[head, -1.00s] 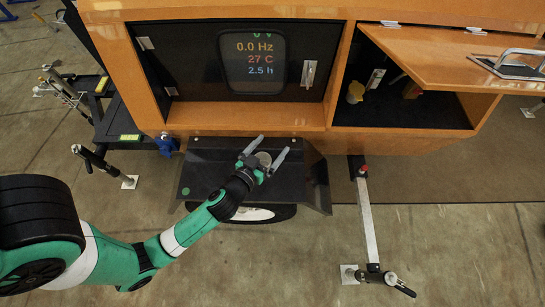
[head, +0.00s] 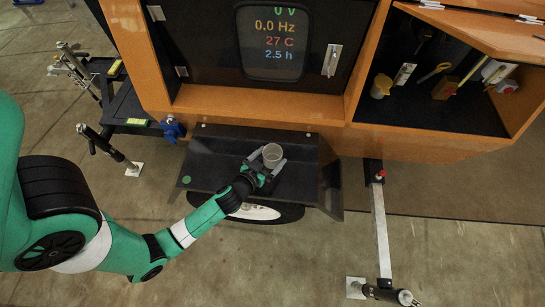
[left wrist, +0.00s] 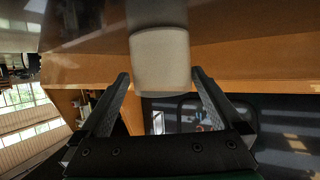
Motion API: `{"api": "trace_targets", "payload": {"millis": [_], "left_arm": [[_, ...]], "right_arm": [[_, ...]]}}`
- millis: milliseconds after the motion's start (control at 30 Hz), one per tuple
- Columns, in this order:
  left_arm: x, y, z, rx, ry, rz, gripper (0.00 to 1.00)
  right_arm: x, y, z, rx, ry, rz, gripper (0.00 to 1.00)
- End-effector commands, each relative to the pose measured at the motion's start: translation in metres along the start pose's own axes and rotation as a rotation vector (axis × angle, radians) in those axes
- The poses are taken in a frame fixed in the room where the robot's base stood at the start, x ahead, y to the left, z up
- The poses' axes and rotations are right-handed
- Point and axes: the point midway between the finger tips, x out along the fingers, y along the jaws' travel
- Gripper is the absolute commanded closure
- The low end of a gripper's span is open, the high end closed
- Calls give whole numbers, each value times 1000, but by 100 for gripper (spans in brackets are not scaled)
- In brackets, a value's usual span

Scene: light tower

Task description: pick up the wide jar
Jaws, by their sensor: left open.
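A greyish, see-through, cup-like jar (head: 272,155), which I take as the wide jar, stands upright on or just above the dark shelf (head: 215,160) below the cabinet. My left gripper (head: 267,166) is open at the jar, with a fingertip on either side of it. In the left wrist view the pale jar (left wrist: 160,60) shows between the two fingertips (left wrist: 160,78), with a gap to each finger. The jar's base is partly hidden by the gripper in the head view. My right gripper is not in view.
The orange cabinet's front ledge (head: 250,110) lies just behind the shelf. A metal bar with a stand (head: 381,235) is to the right. A wheel (head: 262,212) sits below the shelf.

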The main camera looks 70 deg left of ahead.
Motion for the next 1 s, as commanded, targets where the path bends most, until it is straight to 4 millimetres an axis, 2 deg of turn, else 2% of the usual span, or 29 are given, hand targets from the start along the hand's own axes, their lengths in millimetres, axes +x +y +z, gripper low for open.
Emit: {"api": "trace_targets", "payload": {"millis": [333, 600, 1000], "left_arm": [[48, -3, 0, -2, 2, -1, 0], [51, -3, 0, -1, 0, 0, 2], [51, -3, 0, 0, 0, 0, 74]], "right_arm": [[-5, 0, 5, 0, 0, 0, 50], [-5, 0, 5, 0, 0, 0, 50], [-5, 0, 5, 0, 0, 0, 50]]}}
